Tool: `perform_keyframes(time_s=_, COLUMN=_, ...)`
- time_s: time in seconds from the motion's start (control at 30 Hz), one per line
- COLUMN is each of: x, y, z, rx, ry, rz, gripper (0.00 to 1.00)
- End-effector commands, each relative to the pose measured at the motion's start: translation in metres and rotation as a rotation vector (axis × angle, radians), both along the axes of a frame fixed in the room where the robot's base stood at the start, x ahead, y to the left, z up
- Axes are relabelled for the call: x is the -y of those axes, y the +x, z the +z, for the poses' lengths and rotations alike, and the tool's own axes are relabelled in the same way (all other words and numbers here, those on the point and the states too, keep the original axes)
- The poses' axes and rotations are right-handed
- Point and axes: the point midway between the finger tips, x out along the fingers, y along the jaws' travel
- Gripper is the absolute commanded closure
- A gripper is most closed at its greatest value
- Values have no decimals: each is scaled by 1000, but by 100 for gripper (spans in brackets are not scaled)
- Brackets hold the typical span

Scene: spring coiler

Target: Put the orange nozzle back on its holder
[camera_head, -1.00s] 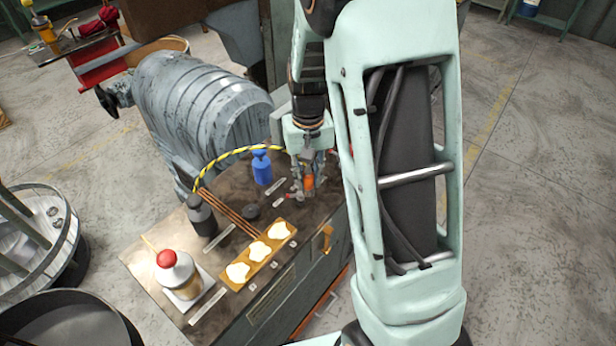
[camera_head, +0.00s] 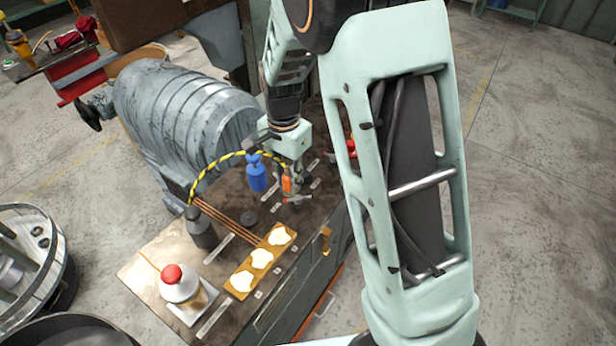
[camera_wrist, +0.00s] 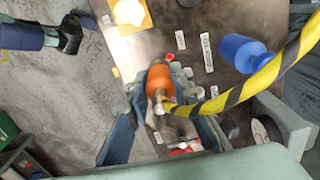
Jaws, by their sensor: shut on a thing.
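The orange nozzle (camera_head: 287,184) is at the end of a yellow-and-black striped hose (camera_head: 222,160), above the back part of the bench. My gripper (camera_head: 291,188) is shut on it. I cannot clearly make out the holder; a small grey and red fitting (camera_head: 297,200) shows just below my gripper.
A blue bottle (camera_head: 256,175) stands close left of my gripper, also in the wrist view (camera_wrist: 240,52). A large ribbed grey machine (camera_head: 180,110) borders the back left.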

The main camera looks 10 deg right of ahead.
Motion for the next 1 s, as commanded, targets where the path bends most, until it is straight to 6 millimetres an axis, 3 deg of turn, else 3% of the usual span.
perform_keyframes(time_s=0.4, x=-71, y=-6, z=5, rx=3, ry=1, rz=-462, gripper=100)
perform_keyframes(time_s=0.6, x=-97, y=-11, z=7, rx=3, ry=3, rz=-647, gripper=100)
perform_keyframes(time_s=1.0, x=-111, y=-15, z=2, rx=3, ry=3, rz=-761, gripper=100)
